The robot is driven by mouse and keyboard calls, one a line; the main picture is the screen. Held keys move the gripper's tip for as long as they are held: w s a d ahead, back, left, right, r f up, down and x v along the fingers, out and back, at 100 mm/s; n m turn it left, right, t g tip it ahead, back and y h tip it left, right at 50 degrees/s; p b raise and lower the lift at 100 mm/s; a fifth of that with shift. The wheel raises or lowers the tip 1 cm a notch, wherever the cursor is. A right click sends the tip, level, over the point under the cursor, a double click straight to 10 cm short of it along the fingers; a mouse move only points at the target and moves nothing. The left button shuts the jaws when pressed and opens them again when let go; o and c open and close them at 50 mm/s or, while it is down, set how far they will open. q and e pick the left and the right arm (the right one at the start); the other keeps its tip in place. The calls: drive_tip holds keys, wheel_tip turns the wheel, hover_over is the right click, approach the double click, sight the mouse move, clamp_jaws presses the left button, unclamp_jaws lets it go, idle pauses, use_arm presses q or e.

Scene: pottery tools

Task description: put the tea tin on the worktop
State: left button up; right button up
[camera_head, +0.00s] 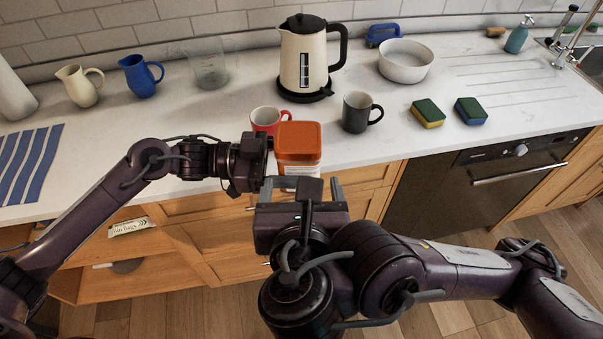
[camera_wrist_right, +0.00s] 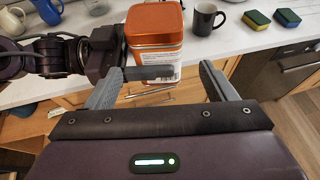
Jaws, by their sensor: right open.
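The tea tin (camera_head: 298,142) is an orange box with a rounded orange lid and a pale label low on its side. It is upright at the worktop's front edge, in front of the red mug. My left gripper (camera_head: 278,166) is shut on the tin from its left side; in the right wrist view one of its dark fingers (camera_wrist_right: 150,74) crosses the tin (camera_wrist_right: 156,37). My right gripper (camera_head: 303,188) is open and empty, just in front of the tin, its fingers apart. The white worktop (camera_head: 390,140) runs behind.
A red mug (camera_head: 264,119) and a dark grey mug (camera_head: 357,112) stand close behind the tin. A kettle (camera_head: 304,60), a white bowl (camera_head: 405,62) and two sponges (camera_head: 428,113) are farther back.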

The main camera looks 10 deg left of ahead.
sight(312, 169)
drive_tip(key=x, duration=1.1)
drive_tip(key=shift+w+f, duration=0.15)
drive_tip(key=shift+w, duration=0.05)
drive_tip(key=c, duration=0.8)
use_arm(q)
drive_tip(key=o, duration=1.2)
use_arm(e)
drive_tip(key=shift+c, duration=0.4)
use_arm(q)
drive_tip(key=shift+a, duration=0.1)
